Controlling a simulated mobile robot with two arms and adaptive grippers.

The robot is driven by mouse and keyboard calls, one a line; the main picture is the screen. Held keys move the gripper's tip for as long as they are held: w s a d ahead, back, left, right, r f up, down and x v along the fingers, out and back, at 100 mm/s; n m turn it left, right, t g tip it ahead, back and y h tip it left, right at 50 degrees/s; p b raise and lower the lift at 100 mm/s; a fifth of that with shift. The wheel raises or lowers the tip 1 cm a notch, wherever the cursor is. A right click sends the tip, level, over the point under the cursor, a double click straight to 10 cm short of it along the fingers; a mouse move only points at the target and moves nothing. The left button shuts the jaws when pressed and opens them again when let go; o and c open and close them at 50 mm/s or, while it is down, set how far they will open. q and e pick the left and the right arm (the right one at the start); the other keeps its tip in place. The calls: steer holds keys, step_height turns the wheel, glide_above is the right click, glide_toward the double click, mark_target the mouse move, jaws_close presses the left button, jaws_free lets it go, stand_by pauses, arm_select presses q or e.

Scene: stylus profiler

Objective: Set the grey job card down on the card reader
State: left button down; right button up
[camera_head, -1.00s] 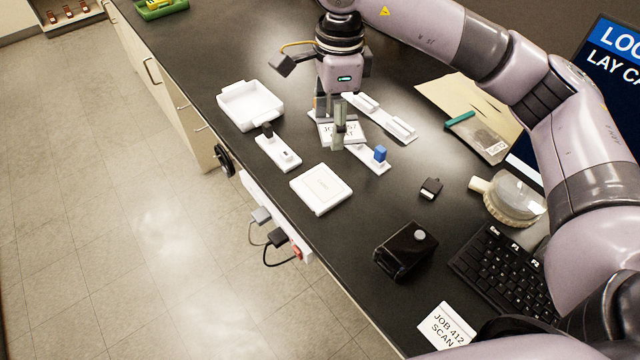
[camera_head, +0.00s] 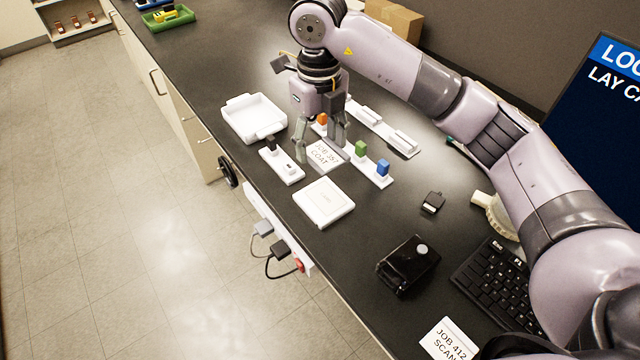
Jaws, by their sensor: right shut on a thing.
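The pale grey job card (camera_head: 323,156), printed "JOB 357 COAT", is between the fingers of my right gripper (camera_head: 322,149). The gripper is shut on it, fingers at opposite edges, pointing down. The card lies between a small white strip and the white rack with coloured blocks; I cannot tell its height above the bench. The white square pad (camera_head: 323,204), which looks like the card reader, lies nearer the bench's front edge, apart from the card, and its top is bare. My left gripper is not in view.
A white tray (camera_head: 254,118) and a white strip (camera_head: 281,166) stand left of the card. The rack (camera_head: 377,181) holds orange, green and blue blocks. A black box (camera_head: 408,264), a keyboard (camera_head: 497,280) and another card, "JOB 412 SCAN" (camera_head: 449,341), lie to the right.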

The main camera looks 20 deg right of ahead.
mark_target(320, 195)
step_height(320, 195, down, 12)
steer(key=p, duration=0.2)
steer(key=shift+r+p, duration=0.1)
steer(key=shift+p, duration=0.3)
steer(key=shift+f, duration=0.3)
steer(key=shift+f, duration=0.1)
steer(key=shift+f, duration=0.15)
steer(key=o, duration=1.7)
